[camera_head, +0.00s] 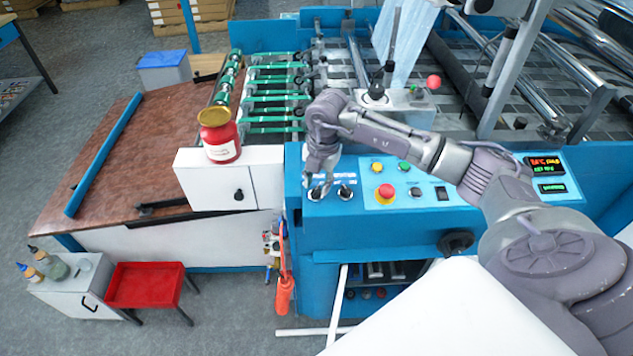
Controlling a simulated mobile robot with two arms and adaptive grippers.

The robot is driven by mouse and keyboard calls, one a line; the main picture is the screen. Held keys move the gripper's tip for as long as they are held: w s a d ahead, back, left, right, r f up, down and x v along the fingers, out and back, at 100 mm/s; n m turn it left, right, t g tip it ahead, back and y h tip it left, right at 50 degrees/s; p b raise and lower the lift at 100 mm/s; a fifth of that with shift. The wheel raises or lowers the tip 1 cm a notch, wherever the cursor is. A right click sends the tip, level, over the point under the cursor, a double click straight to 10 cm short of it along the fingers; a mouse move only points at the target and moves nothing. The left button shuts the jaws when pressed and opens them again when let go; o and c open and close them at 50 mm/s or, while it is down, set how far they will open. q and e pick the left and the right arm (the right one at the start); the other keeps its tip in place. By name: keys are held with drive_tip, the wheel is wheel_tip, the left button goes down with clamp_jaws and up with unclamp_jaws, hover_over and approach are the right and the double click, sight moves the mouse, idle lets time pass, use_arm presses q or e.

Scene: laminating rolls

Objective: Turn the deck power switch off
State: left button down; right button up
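A blue machine deck (400,223) carries a control panel. Two black rotary switches sit at its left end: the left switch (315,194) and the right switch (345,192). I cannot read their labels or be sure which one is the deck power switch. My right gripper (320,183) points down at the left switch, with its fingertips close over it. The fingers partly cover this switch, and I cannot tell whether they touch it or how far apart they are. My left gripper is out of view.
A red jar (219,140) stands on the white cabinet (215,178) at left. Rollers lie behind the deck.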

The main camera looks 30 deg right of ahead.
drive_tip(key=shift+w+f, duration=0.15)
drive_tip(key=shift+f, duration=0.85)
clamp_jaws()
